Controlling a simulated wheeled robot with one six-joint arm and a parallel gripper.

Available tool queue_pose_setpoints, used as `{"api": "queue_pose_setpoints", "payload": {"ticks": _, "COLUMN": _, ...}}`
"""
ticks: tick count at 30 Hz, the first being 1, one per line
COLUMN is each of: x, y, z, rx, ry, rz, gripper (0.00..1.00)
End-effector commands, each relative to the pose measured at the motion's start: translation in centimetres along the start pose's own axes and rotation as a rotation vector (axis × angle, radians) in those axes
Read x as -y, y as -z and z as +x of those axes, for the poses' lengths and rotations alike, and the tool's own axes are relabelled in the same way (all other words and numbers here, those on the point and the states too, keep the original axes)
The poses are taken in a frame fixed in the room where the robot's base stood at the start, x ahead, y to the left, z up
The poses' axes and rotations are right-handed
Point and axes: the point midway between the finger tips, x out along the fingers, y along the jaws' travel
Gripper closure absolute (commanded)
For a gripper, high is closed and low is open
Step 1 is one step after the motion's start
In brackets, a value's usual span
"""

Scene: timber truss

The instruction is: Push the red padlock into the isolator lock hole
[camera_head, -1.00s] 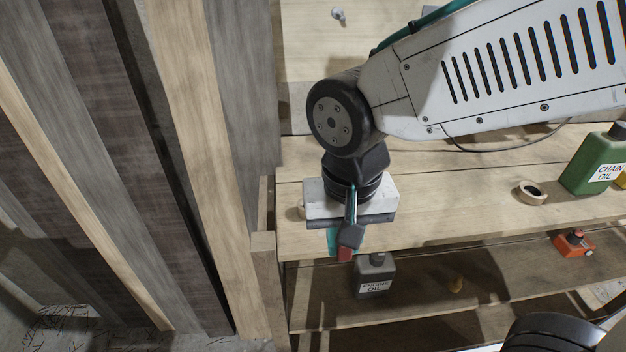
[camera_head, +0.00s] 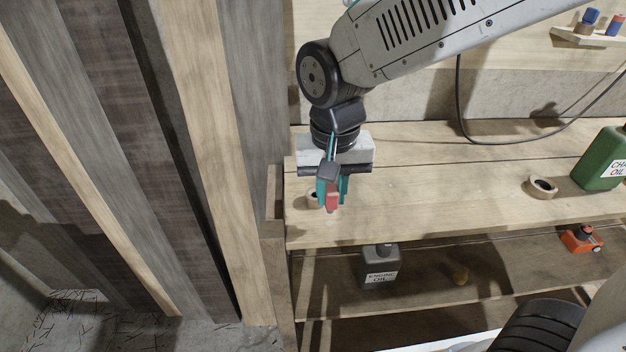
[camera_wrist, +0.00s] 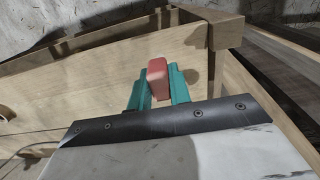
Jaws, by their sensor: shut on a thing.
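The red padlock (camera_head: 333,202) is held between the teal fingers of my gripper (camera_head: 333,193), above the front left part of the wooden bench top. In the wrist view the red padlock (camera_wrist: 157,78) shows as a red block between the two teal fingers of my gripper (camera_wrist: 159,85), with the bench below it. My gripper is shut on it. The padlock's shackle cannot be made out. I see no isolator or lock hole in either view.
The wooden bench (camera_head: 440,195) carries a tape roll (camera_head: 541,187) and a green chain oil can (camera_head: 603,160). On the shelf below stand a grey engine oil can (camera_head: 380,266) and an orange tool (camera_head: 581,240). A timber wall (camera_head: 200,150) rises close on the left.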

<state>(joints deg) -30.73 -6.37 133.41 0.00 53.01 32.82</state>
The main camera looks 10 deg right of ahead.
Motion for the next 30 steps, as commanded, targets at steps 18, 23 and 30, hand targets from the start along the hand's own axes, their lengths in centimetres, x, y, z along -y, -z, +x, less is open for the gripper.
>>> {"api": "queue_pose_setpoints", "payload": {"ticks": 18, "x": 2.1, "y": 7.0, "z": 2.0, "rx": 0.003, "ry": -0.002, "rz": -0.004, "gripper": 1.0}}
{"api": "queue_pose_setpoints", "payload": {"ticks": 23, "x": 2.1, "y": 7.0, "z": 3.8, "rx": 0.0, "ry": 0.0, "rz": -0.003, "gripper": 1.0}}
{"api": "queue_pose_setpoints", "payload": {"ticks": 30, "x": 2.0, "y": 7.0, "z": 3.8, "rx": -0.001, "ry": 0.001, "rz": -0.003, "gripper": 1.0}}
